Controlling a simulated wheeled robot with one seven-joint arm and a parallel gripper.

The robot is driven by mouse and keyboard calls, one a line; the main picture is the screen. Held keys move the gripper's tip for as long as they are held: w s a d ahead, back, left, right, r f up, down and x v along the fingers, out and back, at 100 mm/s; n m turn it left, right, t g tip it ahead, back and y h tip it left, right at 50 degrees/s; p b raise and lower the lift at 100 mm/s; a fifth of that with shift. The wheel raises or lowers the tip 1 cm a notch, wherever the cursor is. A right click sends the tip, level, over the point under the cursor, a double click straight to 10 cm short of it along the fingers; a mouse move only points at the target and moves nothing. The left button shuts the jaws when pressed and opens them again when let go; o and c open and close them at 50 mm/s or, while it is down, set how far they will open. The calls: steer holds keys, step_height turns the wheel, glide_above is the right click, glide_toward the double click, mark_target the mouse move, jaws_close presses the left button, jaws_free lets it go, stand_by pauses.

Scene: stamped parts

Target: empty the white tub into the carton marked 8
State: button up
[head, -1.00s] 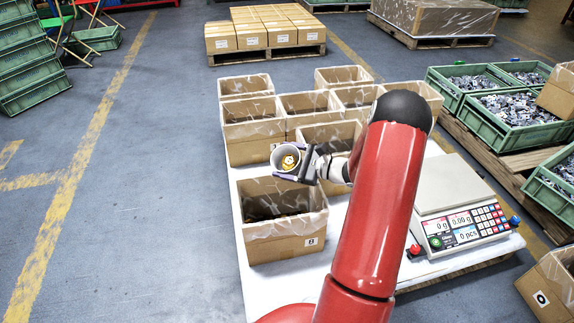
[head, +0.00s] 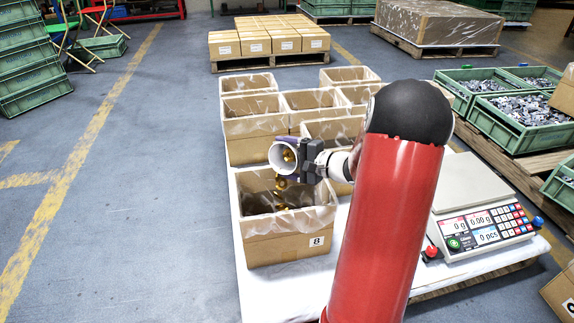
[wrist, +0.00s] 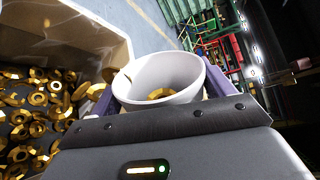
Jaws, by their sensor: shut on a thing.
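The white tub (head: 272,158) is tipped over the carton marked 8 (head: 280,247), its mouth turned toward the camera and down. My gripper (head: 290,160) is shut on the tub, with a finger on each side. Brass-coloured parts (head: 280,184) are dropping from the tub's mouth into the lined open carton. In the wrist view the tub (wrist: 185,72) still has a few brass pieces (wrist: 160,93) inside. Many brass nut-like or ring-like parts (wrist: 30,115) lie in the carton on the left there. The tub's underside is hidden.
Other open lined cartons (head: 255,127) stand close behind on the same white-topped table. A scale (head: 480,215) reading zero stands at the right. Green crates of metal parts (head: 515,120) sit farther right.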

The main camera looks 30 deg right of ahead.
mark_target(277, 169)
steer(key=shift+s+a+f+n+h+b, duration=0.15)
steer(key=shift+a+f+n+h+b, duration=0.2)
steer(key=shift+n+b, duration=0.35)
steer(key=shift+s+a+r+n, duration=0.15)
steer(key=shift+a+n, duration=0.1)
steer(key=shift+n, duration=0.35)
steer(key=n, duration=0.1)
steer(key=a+n+t+h, duration=0.1)
steer(key=n, duration=0.1)
steer(key=shift+s+a+f, duration=0.1)
steer(key=shift+s+f, duration=0.1)
steer(key=shift+s, duration=0.15)
steer(key=n, duration=0.2)
steer(key=a+n, duration=0.1)
steer(key=shift+s+f+t+h, duration=0.2)
steer(key=shift+s+t+h, duration=0.1)
steer(key=shift+h, duration=0.05)
steer(key=shift+a, duration=0.15)
